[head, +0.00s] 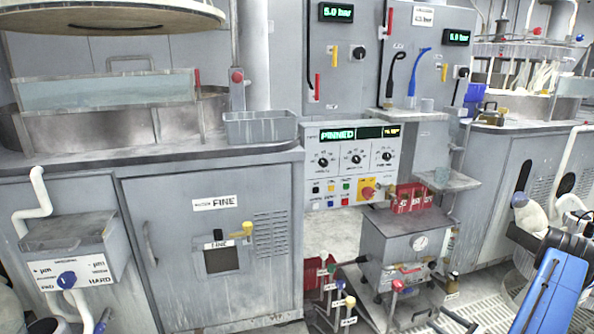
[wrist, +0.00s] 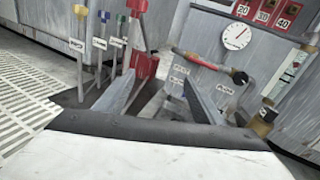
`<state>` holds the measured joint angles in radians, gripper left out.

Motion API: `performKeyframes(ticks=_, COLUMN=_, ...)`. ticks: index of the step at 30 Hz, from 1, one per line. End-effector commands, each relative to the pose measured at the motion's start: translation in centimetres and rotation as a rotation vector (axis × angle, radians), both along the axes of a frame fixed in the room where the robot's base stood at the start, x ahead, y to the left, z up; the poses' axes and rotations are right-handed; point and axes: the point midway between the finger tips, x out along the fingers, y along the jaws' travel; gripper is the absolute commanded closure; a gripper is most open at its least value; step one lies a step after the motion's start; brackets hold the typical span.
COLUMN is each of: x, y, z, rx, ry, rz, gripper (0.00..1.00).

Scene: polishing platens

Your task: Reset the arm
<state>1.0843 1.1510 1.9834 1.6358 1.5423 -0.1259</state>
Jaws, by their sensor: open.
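My gripper (wrist: 165,92) is open in the wrist view, its two grey fingers apart with nothing held between them. Beyond the fingers is a grey cabinet with a round white gauge (wrist: 236,36) and a red-handled pipe fitting (wrist: 200,61). Whether the fingers touch anything is not clear.
Several tagged levers with coloured handles (wrist: 104,16) stand left of the fingers, close by. Brass fittings (wrist: 263,122) are at the right. The control panel (head: 357,160) reads "PINNED". A slatted floor grate (wrist: 22,110) is clear at the left.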

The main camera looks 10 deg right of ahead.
Motion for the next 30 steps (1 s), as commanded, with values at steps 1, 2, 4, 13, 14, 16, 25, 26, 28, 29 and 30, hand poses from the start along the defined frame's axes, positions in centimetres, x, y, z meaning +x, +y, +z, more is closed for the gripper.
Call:
performKeyframes(ticks=1, x=0.8, y=1.1, z=1.9, rx=-0.026, ry=-0.003, rz=0.044, gripper=0.38)
performKeyframes(ticks=2, x=1.2, y=1.8, z=2.8, rx=-0.039, ry=-0.004, rz=0.071, gripper=0.38)
performKeyframes(ticks=4, x=1.9, y=3.3, z=4.9, rx=-0.07, ry=-0.005, rz=0.131, gripper=0.38)
performKeyframes(ticks=13, x=3.8, y=10.7, z=13.4, rx=-0.218, ry=-0.009, rz=0.382, gripper=0.38)
performKeyframes(ticks=14, x=3.9, y=11.4, z=14.2, rx=-0.233, ry=-0.01, rz=0.406, gripper=0.38)
performKeyframes(ticks=16, x=4.0, y=13.2, z=16.0, rx=-0.271, ry=-0.011, rz=0.463, gripper=0.38)
performKeyframes(ticks=25, x=3.0, y=20.7, z=22.9, rx=-0.442, ry=-0.018, rz=0.695, gripper=0.38)
performKeyframes(ticks=26, x=2.8, y=21.4, z=23.5, rx=-0.46, ry=-0.019, rz=0.718, gripper=0.38)
performKeyframes(ticks=28, x=2.3, y=23.1, z=24.9, rx=-0.504, ry=-0.021, rz=0.768, gripper=0.38)
performKeyframes(ticks=29, x=2.0, y=23.8, z=25.5, rx=-0.521, ry=-0.023, rz=0.791, gripper=0.38)
performKeyframes(ticks=30, x=1.7, y=24.8, z=26.3, rx=-0.547, ry=-0.025, rz=0.819, gripper=0.38)
